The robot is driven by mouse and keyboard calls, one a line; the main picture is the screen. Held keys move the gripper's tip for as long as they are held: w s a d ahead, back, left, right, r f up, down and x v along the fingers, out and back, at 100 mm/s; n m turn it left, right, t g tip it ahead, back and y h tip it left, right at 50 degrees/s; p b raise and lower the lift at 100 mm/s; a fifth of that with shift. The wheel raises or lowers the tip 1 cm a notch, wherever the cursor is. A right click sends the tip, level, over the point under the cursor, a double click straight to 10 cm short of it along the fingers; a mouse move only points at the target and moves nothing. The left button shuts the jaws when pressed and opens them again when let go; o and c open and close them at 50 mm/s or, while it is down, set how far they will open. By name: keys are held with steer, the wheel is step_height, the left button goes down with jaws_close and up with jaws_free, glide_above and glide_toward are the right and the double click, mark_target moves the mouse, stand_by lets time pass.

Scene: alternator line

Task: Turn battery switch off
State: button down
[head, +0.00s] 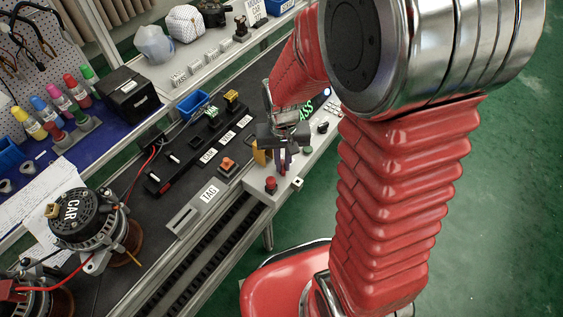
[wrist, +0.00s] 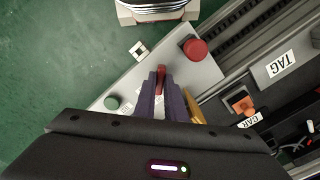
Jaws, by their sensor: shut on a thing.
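The battery switch appears to be the red lever (wrist: 160,72) on the light grey control panel (wrist: 125,79). My gripper (wrist: 160,80), with purple fingers, is shut on this lever in the wrist view, one finger on each side. The fingers hide the lever's lower part, and I cannot read its marking. In the head view my gripper (head: 283,168) reaches down to the panel (head: 258,195), and its fingers largely hide the lever there.
A yellow part (head: 259,152) is beside my fingers. A green button (wrist: 112,103) is left of them. An alternator (head: 85,222) sits on the bench at left.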

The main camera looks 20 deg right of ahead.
mark_target(283, 166)
steer(key=n, duration=0.4)
steer(key=shift+d+n, duration=0.1)
steer(key=shift+n, duration=0.2)
steer(key=n, duration=0.5)
stand_by(0.4)
steer(key=c, duration=1.8)
jaws_free()
step_height(283, 166, up, 14)
steer(key=shift+f, duration=0.15)
